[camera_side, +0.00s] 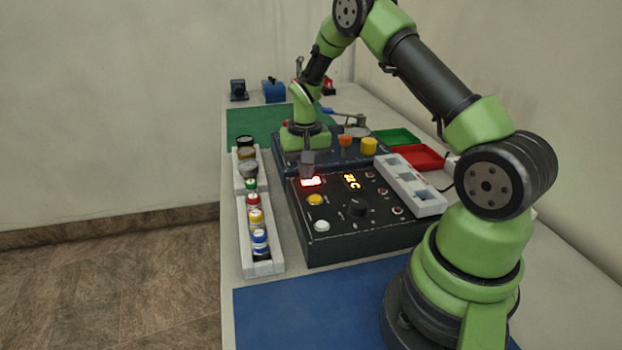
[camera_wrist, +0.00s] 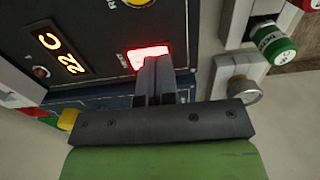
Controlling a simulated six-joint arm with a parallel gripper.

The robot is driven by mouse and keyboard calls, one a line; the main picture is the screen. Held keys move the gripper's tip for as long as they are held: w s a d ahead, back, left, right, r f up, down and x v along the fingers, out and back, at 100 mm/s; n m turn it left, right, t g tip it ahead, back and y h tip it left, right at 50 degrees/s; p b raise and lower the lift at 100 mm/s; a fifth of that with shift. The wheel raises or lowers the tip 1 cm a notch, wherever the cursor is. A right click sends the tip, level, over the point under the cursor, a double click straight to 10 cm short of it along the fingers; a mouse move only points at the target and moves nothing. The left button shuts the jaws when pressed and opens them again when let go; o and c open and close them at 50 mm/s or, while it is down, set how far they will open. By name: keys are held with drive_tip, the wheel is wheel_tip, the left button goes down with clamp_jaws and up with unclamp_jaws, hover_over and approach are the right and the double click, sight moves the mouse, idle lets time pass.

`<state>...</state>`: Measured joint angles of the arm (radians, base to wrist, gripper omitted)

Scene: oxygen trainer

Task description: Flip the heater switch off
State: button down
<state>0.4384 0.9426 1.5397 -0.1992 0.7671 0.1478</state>
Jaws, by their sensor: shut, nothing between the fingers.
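The heater switch (camera_side: 311,182) is a small rocker glowing red-white on the black control panel (camera_side: 325,245). It also shows in the wrist view (camera_wrist: 146,52), lit, with its label too small to read for certain. My gripper (camera_side: 307,174) points down at the switch's far edge. In the wrist view my gripper's fingers (camera_wrist: 155,65) are shut together with nothing between them. Their tips overlap the switch's lower edge in that picture. I cannot tell whether they touch it.
An orange display (camera_side: 352,182) reads 22 C beside the switch. A yellow button (camera_side: 317,200), a white button (camera_side: 321,225) and a black knob (camera_side: 358,208) share the panel. A white rack (camera_side: 262,268) of capped bottles stands left. A blue mat (camera_side: 300,305) lies clear in front.

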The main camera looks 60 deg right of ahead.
drive_tip(key=shift+f, duration=0.3)
drive_tip(key=shift+r, duration=3.55)
